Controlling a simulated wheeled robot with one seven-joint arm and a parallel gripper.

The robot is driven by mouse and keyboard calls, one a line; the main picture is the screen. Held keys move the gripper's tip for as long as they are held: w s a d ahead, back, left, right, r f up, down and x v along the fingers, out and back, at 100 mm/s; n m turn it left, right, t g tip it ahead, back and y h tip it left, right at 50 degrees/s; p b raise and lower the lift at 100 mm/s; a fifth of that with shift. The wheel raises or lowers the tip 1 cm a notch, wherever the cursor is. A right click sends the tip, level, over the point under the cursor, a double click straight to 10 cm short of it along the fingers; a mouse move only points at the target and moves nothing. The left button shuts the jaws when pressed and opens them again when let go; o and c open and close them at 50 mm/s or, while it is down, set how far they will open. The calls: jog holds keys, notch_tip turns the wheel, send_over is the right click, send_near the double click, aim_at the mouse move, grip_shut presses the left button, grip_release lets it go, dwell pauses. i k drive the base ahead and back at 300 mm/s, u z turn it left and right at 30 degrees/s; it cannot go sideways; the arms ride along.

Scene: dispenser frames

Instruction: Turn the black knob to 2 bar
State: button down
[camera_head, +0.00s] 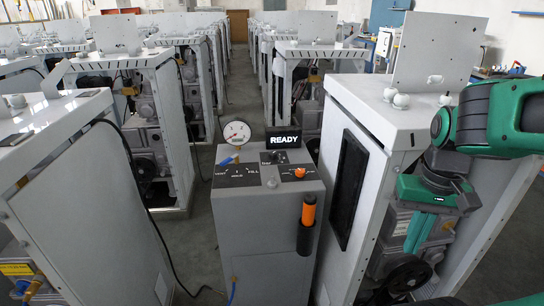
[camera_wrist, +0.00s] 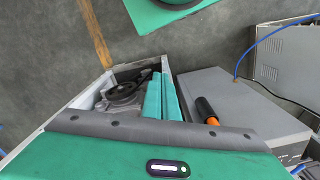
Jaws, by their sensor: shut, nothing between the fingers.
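The grey dispenser (camera_head: 262,238) stands in the middle of the head view. Its sloped top carries a dark panel with a small dark part near a "bar" label, probably the black knob (camera_head: 275,157); where it points is too small to read. A round white gauge (camera_head: 237,133) stands at the top's left. My gripper (camera_head: 416,246) is right of the dispenser, apart from it, in front of an open machine cabinet. Its teal fingers (camera_wrist: 161,78) are together and empty in the wrist view. The dispenser's grey body (camera_wrist: 225,88) shows there to their right; the knob does not show.
An orange knob (camera_head: 299,173) is on the dispenser's panel, below a "READY" display (camera_head: 284,138). An orange-and-black handle (camera_head: 307,222) hangs on its front. A grey cabinet (camera_head: 365,110) stands between dispenser and arm. More cabinets line both sides; a hose crosses the left floor.

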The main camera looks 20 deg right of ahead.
aim_at(273, 155)
jog(key=z, duration=1.2)
jog(key=k, duration=1.05)
jog(key=u, duration=0.9)
jog(key=i, duration=1.4)
jog(key=z, duration=0.05)
